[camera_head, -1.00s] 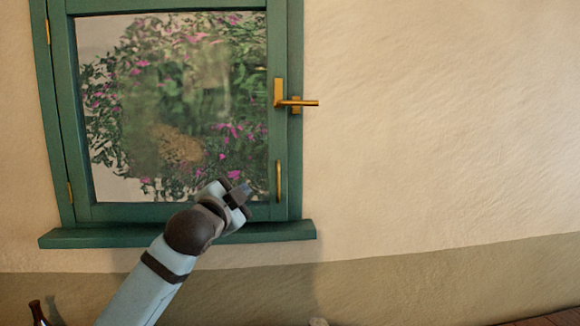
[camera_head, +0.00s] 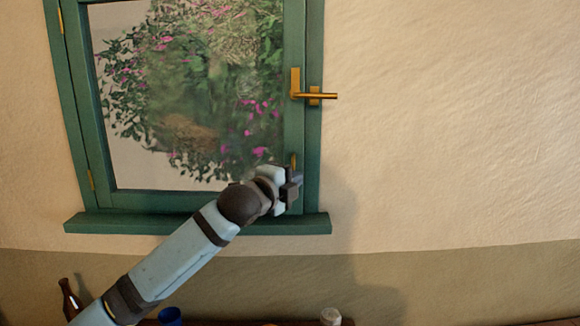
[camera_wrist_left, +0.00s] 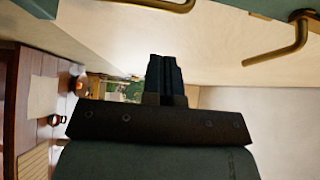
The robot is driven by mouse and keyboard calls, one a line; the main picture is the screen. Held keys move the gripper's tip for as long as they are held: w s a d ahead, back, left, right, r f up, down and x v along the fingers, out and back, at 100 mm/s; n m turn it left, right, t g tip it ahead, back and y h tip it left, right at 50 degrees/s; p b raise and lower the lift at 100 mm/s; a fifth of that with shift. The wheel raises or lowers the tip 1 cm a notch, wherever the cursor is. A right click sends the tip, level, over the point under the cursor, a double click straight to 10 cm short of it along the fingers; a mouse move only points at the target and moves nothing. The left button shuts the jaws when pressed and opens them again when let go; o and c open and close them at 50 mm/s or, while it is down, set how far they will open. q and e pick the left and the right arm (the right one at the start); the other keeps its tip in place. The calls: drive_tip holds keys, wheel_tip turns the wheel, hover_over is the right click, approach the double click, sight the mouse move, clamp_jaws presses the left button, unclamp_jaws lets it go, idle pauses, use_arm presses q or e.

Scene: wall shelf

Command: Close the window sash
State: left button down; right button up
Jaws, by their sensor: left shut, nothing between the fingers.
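The green-framed window sash (camera_head: 292,125), with flowers showing through its pane, sits in the green window frame (camera_head: 314,150). It looks flush or nearly so; I cannot tell whether a gap is left. Its brass lever handle (camera_head: 315,96) points right across the frame, and also shows in the wrist view (camera_wrist_left: 290,42). A brass pull (camera_head: 293,160) on the lower right stile is mostly hidden by my left gripper (camera_head: 297,180). That gripper is shut and empty, in front of the sash's lower right corner; contact cannot be told. In the wrist view its fingers (camera_wrist_left: 165,72) are together.
A green sill (camera_head: 200,224) juts out under the window. A brown bottle (camera_head: 70,298), a blue item (camera_head: 170,316) and a pale item (camera_head: 330,316) stand low along the wall. The wall right of the window is clear.

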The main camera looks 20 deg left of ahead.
use_arm(q)
drive_tip(key=w, duration=0.1)
drive_tip(key=w+a, duration=0.1)
drive_tip(key=w+p, duration=0.1)
drive_tip(key=shift+w+a, duration=0.25)
drive_tip(key=shift+a, duration=0.1)
use_arm(e)
drive_tip(key=shift+r+m, duration=0.3)
drive_tip(key=shift+r, duration=0.05)
